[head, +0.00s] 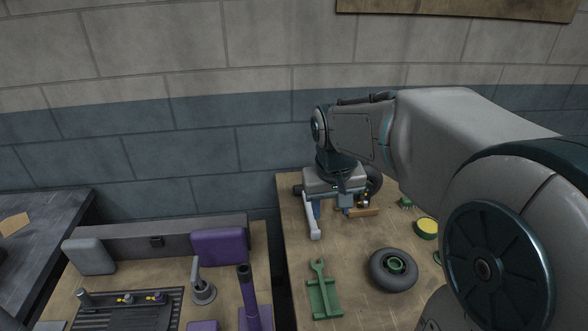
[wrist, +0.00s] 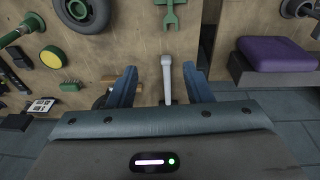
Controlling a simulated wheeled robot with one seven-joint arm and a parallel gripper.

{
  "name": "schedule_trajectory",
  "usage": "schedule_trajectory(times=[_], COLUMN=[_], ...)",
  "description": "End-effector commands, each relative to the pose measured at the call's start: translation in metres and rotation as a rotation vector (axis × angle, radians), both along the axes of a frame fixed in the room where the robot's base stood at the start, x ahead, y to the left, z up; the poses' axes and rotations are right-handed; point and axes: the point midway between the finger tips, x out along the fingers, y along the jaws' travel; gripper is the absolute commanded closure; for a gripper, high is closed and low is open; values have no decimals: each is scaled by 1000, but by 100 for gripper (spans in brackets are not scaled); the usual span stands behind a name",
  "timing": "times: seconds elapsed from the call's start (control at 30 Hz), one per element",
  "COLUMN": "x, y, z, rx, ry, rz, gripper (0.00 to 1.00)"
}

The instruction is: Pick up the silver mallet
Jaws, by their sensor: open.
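The silver mallet (head: 312,218) lies near the back left edge of the right-hand wooden bench, its pale handle pointing toward the front in the head view. In the wrist view the mallet (wrist: 167,82) shows as a light grey handle between my two blue fingers, closer to the right one. Its other end is hidden behind my gripper body. My gripper (head: 331,209) is over the bench beside the mallet, pointing down. In the wrist view my gripper (wrist: 160,70) is open, with clear gaps on both sides of the handle. I cannot tell the height between fingertips and handle.
A wooden block (head: 367,212) is right of my gripper. A gap separates this bench from the left one with a purple cushion (head: 220,248).

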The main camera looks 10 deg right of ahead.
Motion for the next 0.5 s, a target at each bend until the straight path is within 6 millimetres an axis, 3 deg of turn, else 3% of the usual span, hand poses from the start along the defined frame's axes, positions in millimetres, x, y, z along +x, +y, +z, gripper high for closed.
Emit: schedule_trajectory(times=[0.03,0.27,0.5], x=[22,107,183], y=[0,2,0], z=[0,-13,-47], rx=[-1,1,28], ry=[17,72,123], rz=[1,10,5], gripper=[55,55,55])
